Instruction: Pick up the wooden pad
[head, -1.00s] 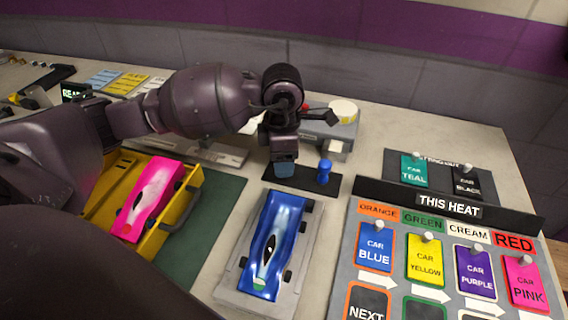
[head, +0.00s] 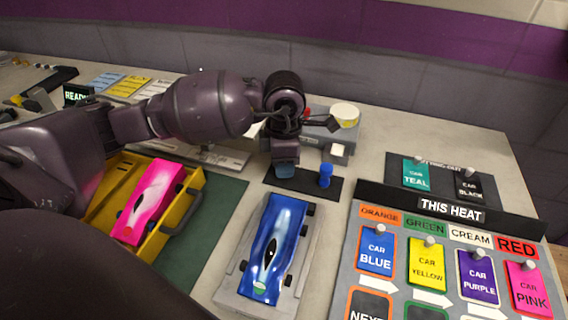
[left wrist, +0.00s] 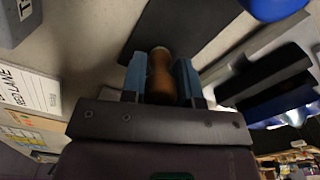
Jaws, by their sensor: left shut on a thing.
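The wooden pad (left wrist: 161,72) shows in the left wrist view as a brown, rounded wooden piece between the two blue fingertips. My left gripper (left wrist: 161,80) is shut on it. In the head view my left gripper (head: 285,171) points down at the left part of a small black mat (head: 308,187), and the pad is hidden there by the fingers. I cannot tell whether the pad still touches the mat. My right gripper is not in view.
A blue peg (head: 326,175) stands on the mat just right of the gripper. A blue car (head: 272,245) sits on a grey stand in front. A pink car (head: 148,200) lies in a yellow tray (head: 186,212) at left. A heat board (head: 450,208) fills the right.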

